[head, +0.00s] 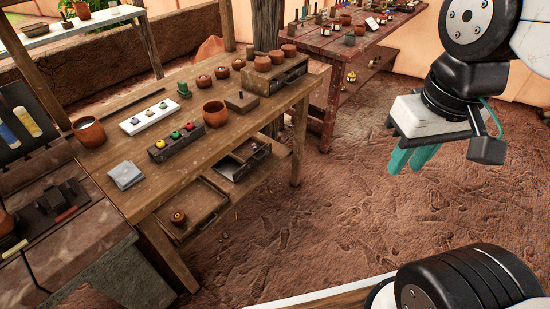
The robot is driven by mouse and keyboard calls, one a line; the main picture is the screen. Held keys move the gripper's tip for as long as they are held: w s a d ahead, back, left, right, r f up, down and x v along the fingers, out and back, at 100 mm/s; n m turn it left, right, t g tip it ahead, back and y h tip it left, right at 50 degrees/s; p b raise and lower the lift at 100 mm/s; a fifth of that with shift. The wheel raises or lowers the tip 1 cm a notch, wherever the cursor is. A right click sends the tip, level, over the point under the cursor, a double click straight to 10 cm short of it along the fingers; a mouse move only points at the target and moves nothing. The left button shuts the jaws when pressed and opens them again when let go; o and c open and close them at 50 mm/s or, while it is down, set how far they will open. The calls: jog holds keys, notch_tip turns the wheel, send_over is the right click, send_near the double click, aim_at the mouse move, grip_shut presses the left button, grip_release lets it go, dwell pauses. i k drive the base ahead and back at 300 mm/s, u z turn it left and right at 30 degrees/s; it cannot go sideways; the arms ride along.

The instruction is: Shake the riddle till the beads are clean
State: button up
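My gripper (412,160), with teal fingers pointing down, hangs at the right over the bare ground, well apart from the tables. I see nothing between its fingers, but their gap is unclear at this angle. I cannot make out a riddle anywhere.
An open drawer (205,212) juts below. A cluttered reddish table (325,62) stands behind. The ground between is clear.

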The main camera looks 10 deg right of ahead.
aim_at(242, 154)
jog(key=z, duration=1.8)
jog(key=i, duration=1.3)
jog(key=u, duration=2.5)
